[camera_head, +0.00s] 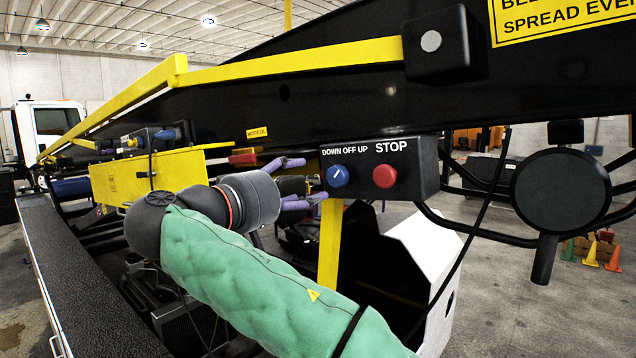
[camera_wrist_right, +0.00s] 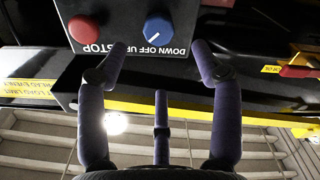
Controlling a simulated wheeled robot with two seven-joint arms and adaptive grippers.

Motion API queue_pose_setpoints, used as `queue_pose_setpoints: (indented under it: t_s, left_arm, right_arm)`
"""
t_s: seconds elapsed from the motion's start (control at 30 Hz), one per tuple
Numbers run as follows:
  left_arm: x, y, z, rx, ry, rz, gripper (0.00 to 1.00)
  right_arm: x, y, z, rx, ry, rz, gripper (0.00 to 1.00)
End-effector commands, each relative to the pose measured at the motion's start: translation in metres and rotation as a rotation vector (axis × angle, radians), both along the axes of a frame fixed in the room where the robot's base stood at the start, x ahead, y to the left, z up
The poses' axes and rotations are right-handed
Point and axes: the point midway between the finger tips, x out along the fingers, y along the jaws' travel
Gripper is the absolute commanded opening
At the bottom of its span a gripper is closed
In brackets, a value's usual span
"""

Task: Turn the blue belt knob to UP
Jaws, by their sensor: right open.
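The blue belt knob (camera_head: 337,176) is on the face of a black control box (camera_head: 407,155), under the labels DOWN, OFF and UP. It also shows in the right wrist view (camera_wrist_right: 158,30), where the picture is upside down. My right gripper (camera_head: 306,182) is just left of the box in the head view, with purple fingers spread and empty. In the wrist view its fingertips (camera_wrist_right: 159,48) are apart, one to each side of the knob, and not visibly touching it. My left gripper is out of view.
A red STOP button (camera_head: 384,176) sits right beside the knob. A yellow post (camera_head: 330,245) stands below the box. A black round part (camera_head: 562,203) and cables are to the right. A red block (camera_head: 243,157) is on the loader, left of my fingers.

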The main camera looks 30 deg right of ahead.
Motion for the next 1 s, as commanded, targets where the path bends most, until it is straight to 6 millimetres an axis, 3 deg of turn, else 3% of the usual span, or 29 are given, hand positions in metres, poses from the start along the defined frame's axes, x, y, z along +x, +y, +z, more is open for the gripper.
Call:
queue_pose_setpoints:
  t_s: [0.1, 0.27, 0.8, 0.9, 1.0]
  left_arm:
    - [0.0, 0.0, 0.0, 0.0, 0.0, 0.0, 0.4]
    - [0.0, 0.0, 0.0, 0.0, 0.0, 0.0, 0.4]
    - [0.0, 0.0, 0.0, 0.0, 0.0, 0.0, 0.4]
    - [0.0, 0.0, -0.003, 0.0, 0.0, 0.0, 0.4]
    - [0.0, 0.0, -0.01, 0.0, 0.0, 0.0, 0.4]
  right_arm:
    - [-0.006, 0.015, 0.0, 0.0, -0.001, 0.001, 0.66]
    - [-0.01, 0.025, 0.0, 0.001, -0.001, -0.001, 0.66]
    - [-0.01, 0.027, -0.001, -0.001, 0.003, 0.001, 0.66]
    - [0.001, 0.03, -0.014, -0.009, 0.034, 0.022, 0.66]
    - [0.026, 0.039, -0.046, -0.024, 0.114, 0.078, 0.66]
